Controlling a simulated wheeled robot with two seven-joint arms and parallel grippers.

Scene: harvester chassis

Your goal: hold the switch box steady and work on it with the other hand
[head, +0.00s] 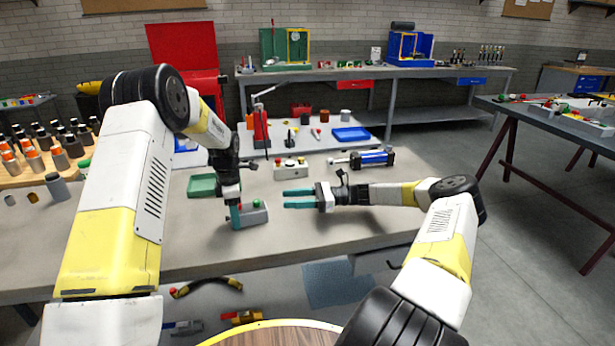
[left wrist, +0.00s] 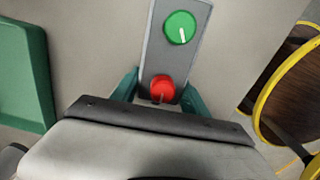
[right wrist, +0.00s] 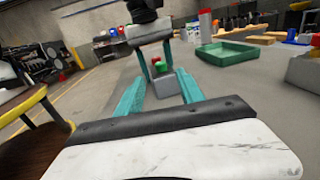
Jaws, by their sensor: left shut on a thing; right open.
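The switch box (head: 252,217) is a small grey box lying on the grey bench, with a green knob (left wrist: 180,27) and a red knob (left wrist: 162,88) on its top face. My left gripper (head: 236,217) comes down from above and is shut on the box's red-knob end, with a teal finger on each side in the left wrist view. My right gripper (head: 285,198) is open and empty to the right of the box, its fingers pointing left toward it. In the right wrist view the box (right wrist: 166,84) shows beyond and between the teal fingers, apart from them.
A green tray (head: 203,185) lies behind the box. A pale control box (head: 291,169) and a blue cylinder (head: 372,158) lie further back. Bottles (head: 35,160) stand at the far left. The bench (head: 380,215) is clear in front and to the right.

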